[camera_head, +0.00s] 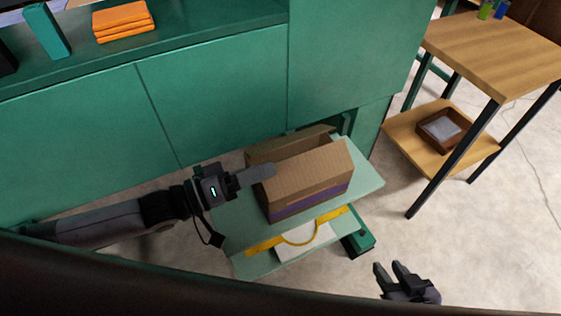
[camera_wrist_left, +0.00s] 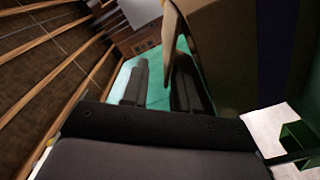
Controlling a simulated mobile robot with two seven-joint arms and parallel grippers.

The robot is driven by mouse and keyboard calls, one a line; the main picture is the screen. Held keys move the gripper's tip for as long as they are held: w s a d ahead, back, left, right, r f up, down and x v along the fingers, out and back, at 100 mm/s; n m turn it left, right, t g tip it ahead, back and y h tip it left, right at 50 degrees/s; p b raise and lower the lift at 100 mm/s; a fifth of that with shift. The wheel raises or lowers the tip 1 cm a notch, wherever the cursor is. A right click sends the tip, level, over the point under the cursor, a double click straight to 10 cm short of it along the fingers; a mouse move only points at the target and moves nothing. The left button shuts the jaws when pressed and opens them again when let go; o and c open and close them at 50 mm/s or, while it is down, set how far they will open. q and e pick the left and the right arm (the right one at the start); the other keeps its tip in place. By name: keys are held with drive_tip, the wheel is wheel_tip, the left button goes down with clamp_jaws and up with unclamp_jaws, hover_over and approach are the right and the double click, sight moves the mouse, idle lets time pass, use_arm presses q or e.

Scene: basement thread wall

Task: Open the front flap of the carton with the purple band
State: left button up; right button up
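The brown carton (camera_head: 318,172) with the purple band (camera_head: 320,197) stands on a small green table. A flap stands up along its back edge (camera_head: 290,145), and a broad brown panel slopes over its front side. I cannot tell whether its inside is open beneath that panel. My left gripper (camera_head: 262,174) is at the carton's left end, its fingers overlapping the edge in the head view. In the left wrist view its fingers (camera_wrist_left: 162,88) are apart, with a flap edge (camera_wrist_left: 173,40) close to one finger; contact is unclear. My right gripper (camera_head: 389,270) is open and empty, away from the carton.
Green cabinets (camera_head: 215,95) stand behind. A wooden shelf table (camera_head: 490,55) holding a brown tray (camera_head: 424,128) is at right.

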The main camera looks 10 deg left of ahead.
sight(280, 167)
use_arm(q)
drive_tip(key=shift+x, duration=2.25)
clamp_jaws()
drive_tip(key=shift+s, duration=0.1)
